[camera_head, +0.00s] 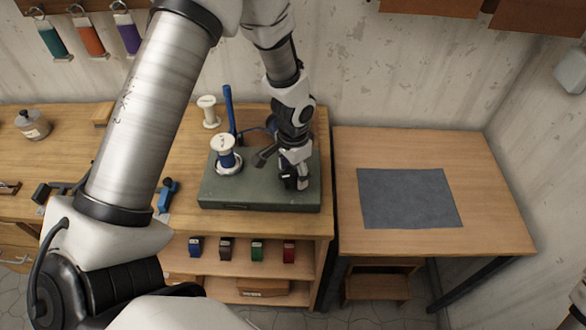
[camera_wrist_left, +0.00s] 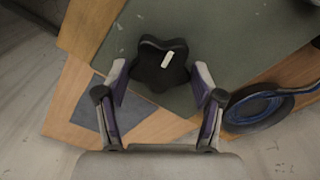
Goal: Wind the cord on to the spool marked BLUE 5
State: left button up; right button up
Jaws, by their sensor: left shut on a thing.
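A white-flanged spool with blue cord (camera_head: 226,158) stands upright on the green winder base (camera_head: 260,199). Any marking on it is too small to read. A blue post (camera_head: 230,110) rises behind it. My left gripper (camera_head: 296,178) points down over the right end of the base. In the left wrist view, its fingers (camera_wrist_left: 160,92) are closed around a black star-shaped knob (camera_wrist_left: 160,64) with a pale mark. A dark round part with a blue rim (camera_wrist_left: 258,109) shows at the right there. My right gripper is not in view.
Another pale spool (camera_head: 209,111) stands behind the base. A blue-handled tool (camera_head: 168,192) lies left of it. Several small coloured blocks, one green (camera_head: 257,251), sit on the shelf below. The right table (camera_head: 490,190) holds only a grey mat (camera_head: 408,198).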

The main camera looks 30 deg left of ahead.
aim_at(294, 174)
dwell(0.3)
pick_arm(q)
jog(key=o, duration=1.1)
jog(key=shift+r, duration=0.1)
notch_tip(294, 174, up, 12)
jog(key=shift+f, duration=0.1)
